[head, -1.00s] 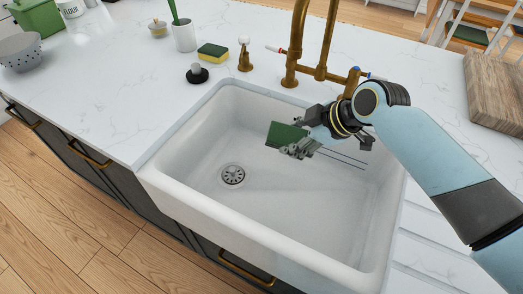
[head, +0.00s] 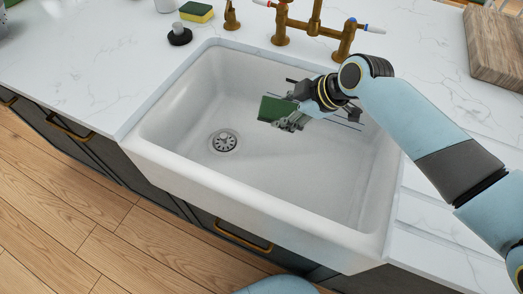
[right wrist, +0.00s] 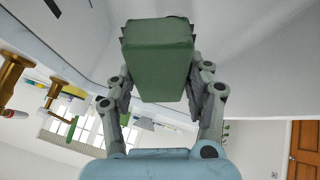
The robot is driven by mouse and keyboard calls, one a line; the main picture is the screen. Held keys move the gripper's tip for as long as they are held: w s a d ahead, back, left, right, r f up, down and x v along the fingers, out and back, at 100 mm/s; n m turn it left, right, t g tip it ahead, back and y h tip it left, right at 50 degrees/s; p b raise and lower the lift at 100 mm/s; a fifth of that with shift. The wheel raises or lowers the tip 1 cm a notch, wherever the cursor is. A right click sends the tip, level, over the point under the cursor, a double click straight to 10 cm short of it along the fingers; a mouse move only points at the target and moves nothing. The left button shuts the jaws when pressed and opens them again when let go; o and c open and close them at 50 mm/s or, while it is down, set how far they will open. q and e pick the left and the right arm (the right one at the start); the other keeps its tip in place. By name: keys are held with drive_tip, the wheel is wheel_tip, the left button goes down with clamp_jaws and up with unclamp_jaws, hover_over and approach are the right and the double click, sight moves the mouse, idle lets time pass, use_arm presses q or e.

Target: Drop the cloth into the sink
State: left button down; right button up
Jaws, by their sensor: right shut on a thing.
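The green cloth (head: 274,108) is a small folded block at the tips of my right gripper (head: 291,123). In the right wrist view the cloth (right wrist: 158,58) sits between the two fingers, which are closed on its sides. My right gripper reaches in from the right over the white sink (head: 180,172). The cloth hangs above the basin, up and right of the round drain (head: 223,141). How high it is above the sink floor is hard to tell. My left gripper is not in view.
A brass faucet (head: 313,22) stands behind the sink. A sponge (head: 196,12) and a black stopper (head: 180,35) are on the counter behind it to the left. A wooden board (head: 492,48) lies at the right. The sink floor is clear.

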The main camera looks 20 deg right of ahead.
drive_tip(key=o, duration=1.2)
drive_tip(key=v, duration=1.2)
